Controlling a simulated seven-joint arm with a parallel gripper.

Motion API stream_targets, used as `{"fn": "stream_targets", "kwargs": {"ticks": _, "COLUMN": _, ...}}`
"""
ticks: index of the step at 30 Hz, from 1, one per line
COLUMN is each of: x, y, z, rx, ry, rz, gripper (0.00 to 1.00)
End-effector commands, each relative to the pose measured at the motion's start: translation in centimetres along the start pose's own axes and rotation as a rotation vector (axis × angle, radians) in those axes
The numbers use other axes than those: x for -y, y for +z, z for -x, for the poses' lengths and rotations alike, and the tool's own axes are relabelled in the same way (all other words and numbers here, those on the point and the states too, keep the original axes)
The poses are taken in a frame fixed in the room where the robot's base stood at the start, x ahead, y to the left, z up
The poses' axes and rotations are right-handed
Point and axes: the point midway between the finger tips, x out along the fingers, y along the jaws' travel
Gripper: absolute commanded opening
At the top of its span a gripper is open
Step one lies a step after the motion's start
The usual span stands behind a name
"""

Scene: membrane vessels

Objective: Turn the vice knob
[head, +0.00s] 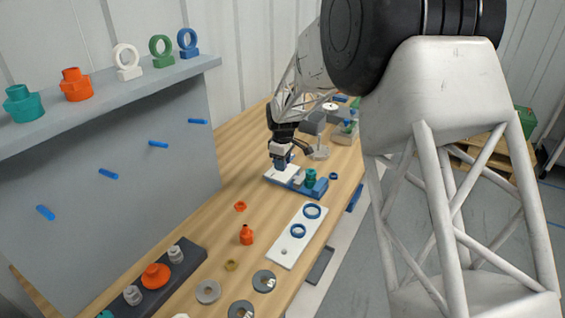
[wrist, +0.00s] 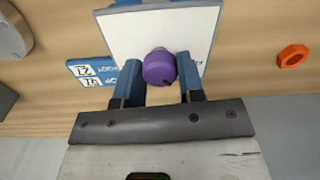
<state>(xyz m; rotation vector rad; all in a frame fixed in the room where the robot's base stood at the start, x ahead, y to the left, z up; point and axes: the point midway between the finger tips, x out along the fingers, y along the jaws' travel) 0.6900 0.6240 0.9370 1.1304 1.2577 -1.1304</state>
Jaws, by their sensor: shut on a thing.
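The vice knob (wrist: 159,68) is purple and round, with a dark mark near its lower edge. In the wrist view it sits between the two blue fingers of my gripper (wrist: 160,80), which is shut on it. A white plate (wrist: 165,25) lies just beyond the knob. In the head view the blue vice (head: 292,183) with a white top stands on the bench, a teal part (head: 310,178) at its right end. My gripper (head: 281,163) is at the vice's far left end there, and hides the knob.
A white strip (head: 285,250) with two blue rings lies in front of the vice. An orange nut (head: 240,206) and an orange bottle-shaped part (head: 246,235) stand on the wooden bench to the left. A grey panel (head: 120,170) with blue pegs rises at the left.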

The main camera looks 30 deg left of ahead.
Motion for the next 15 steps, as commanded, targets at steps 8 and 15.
{"fn": "stream_targets", "kwargs": {"ticks": 8, "x": 0.02, "y": -0.01, "z": 0.03, "rx": -0.001, "ry": 0.000, "rz": -0.261, "gripper": 0.12}}
{"fn": "stream_targets", "kwargs": {"ticks": 15, "x": 0.03, "y": -0.02, "z": 0.06, "rx": -0.001, "ry": 0.000, "rz": -0.489, "gripper": 0.12}}
